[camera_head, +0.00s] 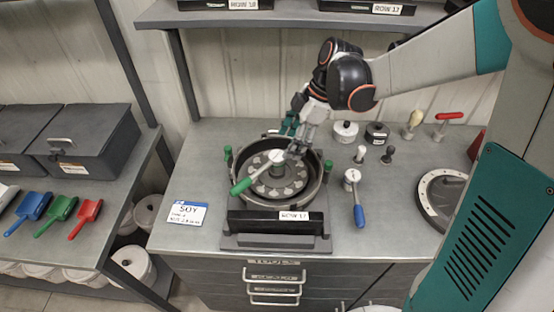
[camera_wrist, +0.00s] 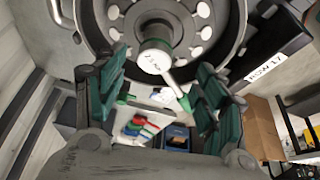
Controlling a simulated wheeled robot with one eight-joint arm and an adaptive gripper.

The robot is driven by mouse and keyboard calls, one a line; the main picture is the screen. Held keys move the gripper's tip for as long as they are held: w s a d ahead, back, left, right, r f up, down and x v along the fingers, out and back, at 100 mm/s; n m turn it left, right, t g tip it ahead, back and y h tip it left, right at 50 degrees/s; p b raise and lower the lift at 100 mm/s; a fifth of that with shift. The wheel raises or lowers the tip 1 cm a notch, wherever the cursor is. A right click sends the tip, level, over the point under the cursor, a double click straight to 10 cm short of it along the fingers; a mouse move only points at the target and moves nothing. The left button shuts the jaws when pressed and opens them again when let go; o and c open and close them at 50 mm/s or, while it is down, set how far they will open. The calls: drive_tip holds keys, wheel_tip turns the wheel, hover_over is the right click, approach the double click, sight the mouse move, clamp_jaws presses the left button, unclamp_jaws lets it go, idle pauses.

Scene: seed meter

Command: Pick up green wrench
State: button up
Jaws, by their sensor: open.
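The green wrench (camera_head: 241,187) has a green handle and a pale round head. It lies across the seed meter (camera_head: 322,190), with its head over the central hub and its handle pointing to the front left. In the wrist view the wrench's pale head (camera_wrist: 155,57) is at upper middle, and its handle runs down between the fingers. My gripper (camera_head: 296,134) is above the back of the seed meter, apart from the handle. In the wrist view my gripper (camera_wrist: 162,88) has its green-padded fingers spread wide, with nothing gripped.
A blue-handled wrench (camera_head: 358,212) lies right of the meter. A black box labelled ROW 17 (camera_head: 262,222) is in front, and a SOY card (camera_head: 187,213) lies at left. A round plate (camera_head: 438,185) and several small knobs and jars stand right and behind. Scoops (camera_head: 57,214) lie on the left shelf.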

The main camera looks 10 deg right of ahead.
sight(280, 155)
drive_tip(key=x, duration=0.4)
drive_tip(key=shift+b, duration=0.35)
drive_tip(key=shift+w+b+x, duration=0.15)
drive_tip(key=shift+b+x, duration=0.3)
drive_tip(key=shift+x, duration=0.9)
drive_tip(key=shift+w+b+x, duration=0.1)
drive_tip(key=shift+b+x, duration=0.3)
drive_tip(key=shift+x, duration=0.95)
drive_tip(key=shift+r, duration=0.15)
clamp_jaws()
